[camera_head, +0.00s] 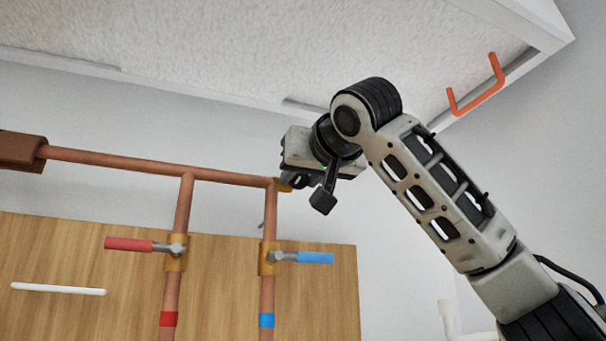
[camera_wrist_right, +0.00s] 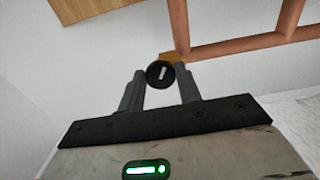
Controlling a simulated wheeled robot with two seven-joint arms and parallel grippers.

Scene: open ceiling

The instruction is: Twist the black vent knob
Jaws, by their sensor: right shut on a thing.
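The black vent knob (camera_wrist_right: 160,74) is round with a pale slot-like mark on its face. In the right wrist view it sits between the two fingertips of my right gripper (camera_wrist_right: 161,79), which is shut on it. In the head view my right gripper (camera_head: 292,179) reaches the right end of the upper copper pipe, beside a brass fitting (camera_head: 284,186). The knob is hidden there behind the gripper and wrist. My left gripper is not in view.
Copper pipes (camera_head: 120,161) run along the wall. Below are a red-handled valve (camera_head: 130,244) and a blue-handled valve (camera_head: 315,258) before a wooden panel (camera_head: 60,250). A white ceiling panel with an orange handle (camera_head: 478,98) hangs above my arm.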

